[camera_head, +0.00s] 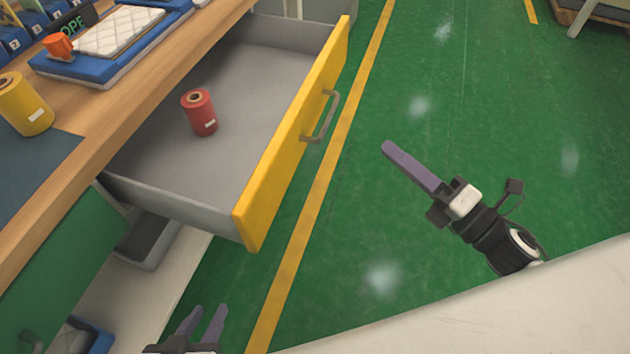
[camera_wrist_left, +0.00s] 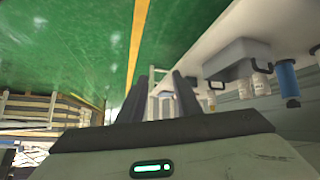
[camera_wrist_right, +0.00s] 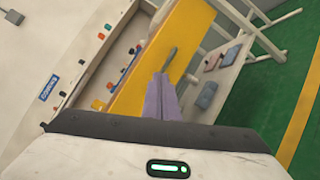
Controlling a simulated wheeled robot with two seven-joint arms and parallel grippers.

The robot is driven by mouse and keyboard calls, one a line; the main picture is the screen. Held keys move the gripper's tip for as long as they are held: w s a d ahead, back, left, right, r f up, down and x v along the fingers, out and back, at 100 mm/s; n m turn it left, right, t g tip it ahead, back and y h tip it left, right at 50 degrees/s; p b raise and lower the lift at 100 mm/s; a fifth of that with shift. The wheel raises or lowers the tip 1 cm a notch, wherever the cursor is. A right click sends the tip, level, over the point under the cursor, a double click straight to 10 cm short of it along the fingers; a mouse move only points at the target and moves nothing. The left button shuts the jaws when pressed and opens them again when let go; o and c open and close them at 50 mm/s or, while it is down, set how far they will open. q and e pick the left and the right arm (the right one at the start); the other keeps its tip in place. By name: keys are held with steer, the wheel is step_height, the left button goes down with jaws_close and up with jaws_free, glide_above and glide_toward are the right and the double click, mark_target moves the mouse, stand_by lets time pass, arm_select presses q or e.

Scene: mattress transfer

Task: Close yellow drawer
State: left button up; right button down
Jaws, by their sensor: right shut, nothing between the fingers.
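The yellow drawer stands pulled out of the workbench, its yellow front (camera_head: 290,145) facing the green floor. The front carries a grey handle (camera_head: 322,115). A red spool (camera_head: 199,112) stands inside on the drawer's grey bottom. My right gripper (camera_head: 387,149) is shut and empty, to the right of the front and apart from it. In the right wrist view, its purple fingers (camera_wrist_right: 161,80) point toward the yellow front (camera_wrist_right: 180,35) and handle (camera_wrist_right: 171,60). My left gripper (camera_head: 208,308) is open and empty, low at the picture's bottom edge; its parted fingers show in the left wrist view (camera_wrist_left: 159,78).
A grey bin (camera_head: 148,243) sits below the drawer. The green floor on the right is clear.

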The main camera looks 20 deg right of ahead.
steer(key=s+a+n+g+y+b, duration=0.35)
steer(key=n+g+y, duration=0.25)
steer(key=n, duration=1.1)
steer(key=n+g+p, duration=0.1)
steer(key=n, duration=0.1)
glide_toward(291, 157)
steer(key=x, duration=0.5)
steer(key=shift+r, duration=0.1)
steer(key=shift+w+a, duration=0.35)
steer(key=shift+a, duration=0.25)
steer(key=shift+w, duration=0.1)
